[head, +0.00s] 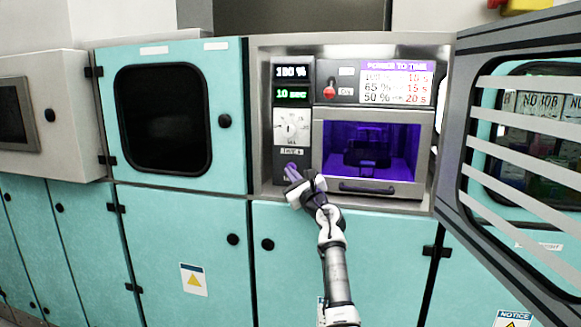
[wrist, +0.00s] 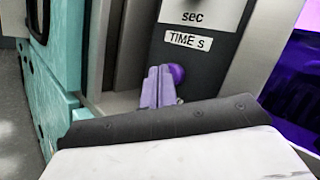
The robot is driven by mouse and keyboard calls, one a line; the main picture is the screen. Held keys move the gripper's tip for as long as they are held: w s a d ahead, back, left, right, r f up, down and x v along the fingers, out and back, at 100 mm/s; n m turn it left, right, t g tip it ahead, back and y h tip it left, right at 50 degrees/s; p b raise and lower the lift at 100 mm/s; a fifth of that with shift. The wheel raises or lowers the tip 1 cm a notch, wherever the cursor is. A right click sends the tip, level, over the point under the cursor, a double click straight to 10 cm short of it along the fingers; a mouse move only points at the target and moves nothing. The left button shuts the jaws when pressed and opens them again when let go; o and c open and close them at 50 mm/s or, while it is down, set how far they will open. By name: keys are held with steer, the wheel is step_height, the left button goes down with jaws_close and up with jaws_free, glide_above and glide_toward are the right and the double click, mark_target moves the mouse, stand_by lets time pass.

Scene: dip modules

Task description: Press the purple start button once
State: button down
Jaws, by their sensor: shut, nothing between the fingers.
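The purple start button (wrist: 177,73) is a round knob low on the dark control panel, just below the "TIME s" label in the wrist view. In the head view the button is hard to tell apart from my purple fingers. My gripper (wrist: 160,72) is shut and empty. Its purple fingertips are right beside the button and cover part of its left side. I cannot tell whether they touch it. In the head view my gripper (head: 292,170) reaches up to the bottom of the control panel (head: 293,160).
Right of the panel is a chamber with a purple-lit window (head: 368,148) and a handle. Displays above the dial read 100 % and 10 sec. A red switch (head: 329,90) sits above the window. An open slatted door (head: 520,150) stands at the right. Teal cabinets (head: 180,220) surround the machine.

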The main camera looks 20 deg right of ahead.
steer(key=shift+a+f, duration=0.15)
steer(key=shift+f, duration=0.6)
steer(key=shift+s+a+r+p, duration=0.15)
steer(key=shift+s+a+p, duration=0.2)
steer(key=shift+p, duration=0.5)
steer(key=s+p, duration=0.1)
steer(key=s+a+p, duration=0.1)
steer(key=p, duration=0.1)
steer(key=shift+s+a+r, duration=0.15)
steer(key=shift+s+a, duration=0.1)
steer(key=shift+s+a+p, duration=0.35)
steer(key=shift+s+p, duration=0.1)
steer(key=shift+p, duration=0.1)
